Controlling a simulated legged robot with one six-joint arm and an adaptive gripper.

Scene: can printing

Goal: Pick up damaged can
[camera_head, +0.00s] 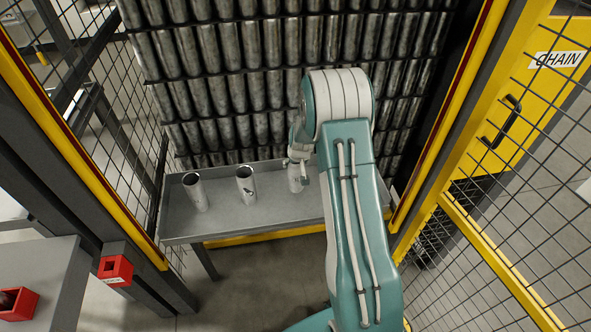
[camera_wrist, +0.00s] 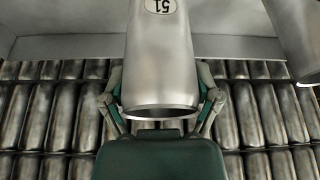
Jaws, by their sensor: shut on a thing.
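A silver can (camera_wrist: 160,65) fills the middle of the wrist view, with an oval label reading 51 that appears upside down. My gripper (camera_wrist: 160,100) has one finger on each side of this can and is shut on it. In the head view the same can (camera_head: 296,180) is partly hidden by my gripper (camera_head: 300,158) and arm, at the tray's right part. Two more cans stand upright on the tray: one at the left (camera_head: 196,192) and one in the middle with a dark mark (camera_head: 246,184). I cannot tell whether the held can touches the tray.
The grey metal tray (camera_head: 225,226) stands before a wall of stacked cans (camera_head: 215,90). Yellow-framed mesh fencing (camera_head: 495,170) closes the right side. Red boxes (camera_head: 115,270) sit by a grey cabinet (camera_head: 45,270) at lower left. Another can (camera_wrist: 296,40) shows at the wrist view's right.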

